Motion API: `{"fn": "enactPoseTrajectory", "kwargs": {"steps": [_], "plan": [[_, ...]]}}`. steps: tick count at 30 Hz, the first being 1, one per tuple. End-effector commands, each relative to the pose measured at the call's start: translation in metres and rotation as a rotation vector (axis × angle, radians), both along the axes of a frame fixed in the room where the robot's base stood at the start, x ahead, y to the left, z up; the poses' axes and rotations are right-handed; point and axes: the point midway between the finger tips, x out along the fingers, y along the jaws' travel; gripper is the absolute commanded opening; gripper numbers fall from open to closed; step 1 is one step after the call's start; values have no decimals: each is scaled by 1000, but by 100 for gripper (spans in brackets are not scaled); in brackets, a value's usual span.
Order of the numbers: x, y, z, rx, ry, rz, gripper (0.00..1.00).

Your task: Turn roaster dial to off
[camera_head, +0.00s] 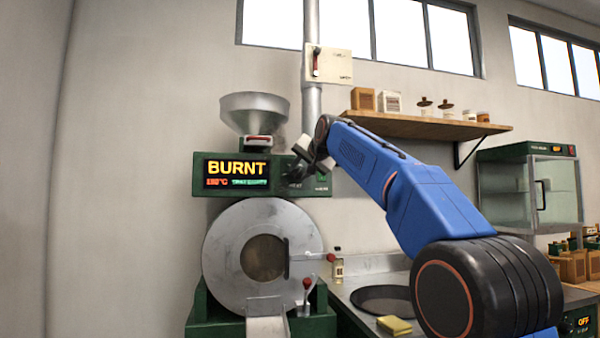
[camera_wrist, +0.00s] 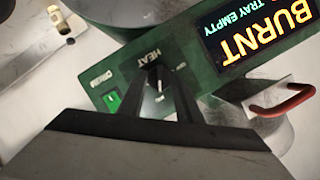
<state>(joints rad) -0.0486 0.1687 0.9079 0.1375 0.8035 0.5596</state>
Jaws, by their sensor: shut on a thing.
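The roaster (camera_head: 263,255) is a round grey drum with a green control box above it. Its display (camera_head: 237,172) reads BURNT, and in the wrist view (camera_wrist: 252,27) TRAY EMPTY also shows. The small dark dial (camera_wrist: 159,83) sits on the green panel beside the word HEAT, with a short pale mark on its face. My gripper (camera_wrist: 157,72) is shut on the dial, one dark finger on each side. In the head view, my gripper (camera_head: 297,172) is at the panel's right part and hides the dial. I cannot tell the dial's exact setting.
A lit green switch (camera_wrist: 112,101) is beside the dial. A red-handled hopper gate (camera_wrist: 287,101) is close to my fingers. The metal hopper (camera_head: 254,112) stands above. A shelf (camera_head: 430,122) with boxes and jars is behind my arm. A dark pan (camera_head: 380,298) and yellow sponge (camera_head: 394,325) lie on the counter.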

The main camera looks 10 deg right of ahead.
Motion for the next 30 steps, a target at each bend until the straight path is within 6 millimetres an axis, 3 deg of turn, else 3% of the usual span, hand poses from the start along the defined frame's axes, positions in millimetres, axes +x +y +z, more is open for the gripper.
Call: {"fn": "enactPoseTrajectory", "kwargs": {"steps": [30], "plan": [[0,11,-1,-907,2,2,9]]}}
